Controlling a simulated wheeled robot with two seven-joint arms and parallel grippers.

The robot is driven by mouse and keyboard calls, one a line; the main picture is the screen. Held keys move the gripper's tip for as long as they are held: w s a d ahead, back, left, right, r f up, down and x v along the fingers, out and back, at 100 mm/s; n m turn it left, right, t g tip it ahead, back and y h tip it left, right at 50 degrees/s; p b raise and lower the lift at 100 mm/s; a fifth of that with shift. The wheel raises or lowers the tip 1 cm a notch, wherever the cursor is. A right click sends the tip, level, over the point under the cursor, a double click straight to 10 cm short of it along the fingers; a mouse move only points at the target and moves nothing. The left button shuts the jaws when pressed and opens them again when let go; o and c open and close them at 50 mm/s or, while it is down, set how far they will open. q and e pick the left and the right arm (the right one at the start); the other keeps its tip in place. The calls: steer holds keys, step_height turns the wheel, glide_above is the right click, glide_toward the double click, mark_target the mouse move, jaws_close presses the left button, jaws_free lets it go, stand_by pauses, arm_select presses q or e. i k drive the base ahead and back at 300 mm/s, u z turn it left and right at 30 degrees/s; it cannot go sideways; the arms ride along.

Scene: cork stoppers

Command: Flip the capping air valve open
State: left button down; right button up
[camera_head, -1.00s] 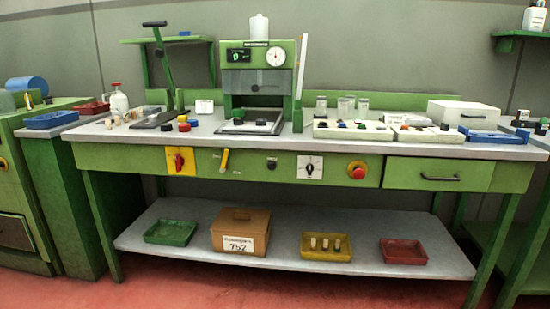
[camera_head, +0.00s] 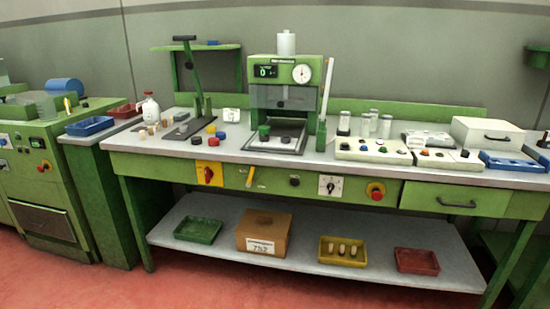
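A small yellow lever handle (camera_head: 250,177) is on the green front panel of the bench, between a red rotary switch on a yellow plate (camera_head: 209,174) and a black knob (camera_head: 294,180). It looks like the air valve. The handle stands nearly upright, tilted slightly. Its label is too small to read. The green capping machine (camera_head: 284,95) with a dial gauge and a lit display stands on the bench above it. Neither of my grippers is in view.
The grey bench top (camera_head: 180,145) carries a lever press (camera_head: 193,80), several stoppers and a control box (camera_head: 372,150). A red emergency button (camera_head: 376,190) and a drawer (camera_head: 456,198) are further right on the front. The red floor (camera_head: 75,275) before the bench looks clear.

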mark_target(249, 183)
steer(key=u, duration=0.15)
steer(key=i, duration=1.25)
steer(key=z, duration=0.35)
